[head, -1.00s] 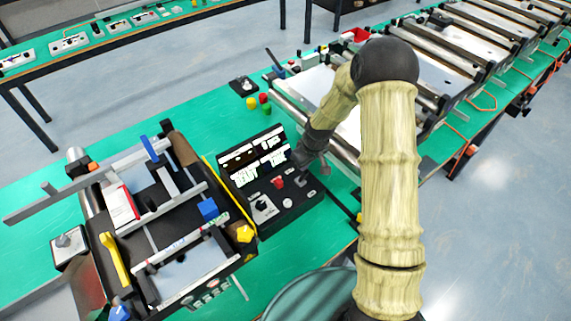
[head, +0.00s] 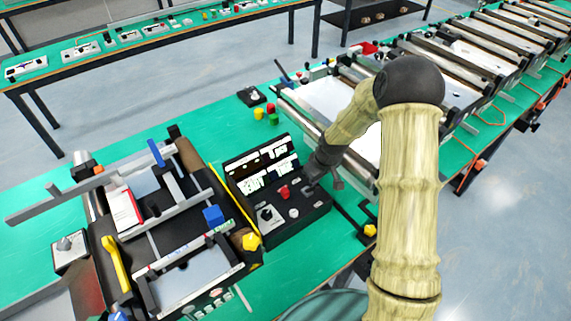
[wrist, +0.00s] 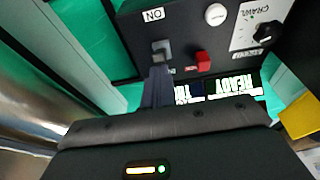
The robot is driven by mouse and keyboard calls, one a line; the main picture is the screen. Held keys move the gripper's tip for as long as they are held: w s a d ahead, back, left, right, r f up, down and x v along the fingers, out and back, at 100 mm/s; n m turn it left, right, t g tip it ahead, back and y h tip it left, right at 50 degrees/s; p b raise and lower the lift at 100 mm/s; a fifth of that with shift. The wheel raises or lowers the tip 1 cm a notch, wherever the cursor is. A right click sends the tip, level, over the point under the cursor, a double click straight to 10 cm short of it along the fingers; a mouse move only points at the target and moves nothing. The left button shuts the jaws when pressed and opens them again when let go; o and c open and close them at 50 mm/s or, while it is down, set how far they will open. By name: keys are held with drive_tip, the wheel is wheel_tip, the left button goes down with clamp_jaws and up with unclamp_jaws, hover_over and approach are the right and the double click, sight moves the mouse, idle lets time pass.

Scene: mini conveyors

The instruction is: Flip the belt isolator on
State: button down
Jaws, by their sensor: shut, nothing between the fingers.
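The belt isolator is a small grey switch (wrist: 162,48) on the black control box (wrist: 185,25), beside a white ON label (wrist: 153,15). Which way it is set is hard to tell. My gripper (wrist: 158,70) is shut and empty, its fingertips right at the switch in the wrist view. I cannot tell whether they touch it. In the head view my gripper (head: 310,181) is low over the right side of the control box (head: 318,208), hiding most of the switch there.
A red button (wrist: 203,61), a white button (wrist: 215,14) and a black CRAWL knob (wrist: 267,32) are close by on the box. A lit display (head: 262,163) stands behind them. A small conveyor with a blue block (head: 213,215) is left, larger conveyors right.

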drive_tip(key=shift+s+d+f, duration=0.45)
drive_tip(key=shift+s+f, duration=0.2)
drive_tip(key=shift+s, duration=0.05)
drive_tip(key=w+a+r, duration=0.1)
drive_tip(key=w+a+r+p, duration=0.1)
drive_tip(key=w+r, duration=0.1)
drive_tip(key=shift+w, duration=0.2)
drive_tip(key=shift+w+r, duration=0.15)
drive_tip(key=s+d+r+b, duration=0.2)
drive_tip(key=s+d+r, duration=0.1)
drive_tip(key=s+r, duration=0.2)
drive_tip(key=shift+s+d+r+b, duration=0.3)
drive_tip(key=shift+s+r, duration=0.1)
drive_tip(key=shift+r, duration=0.3)
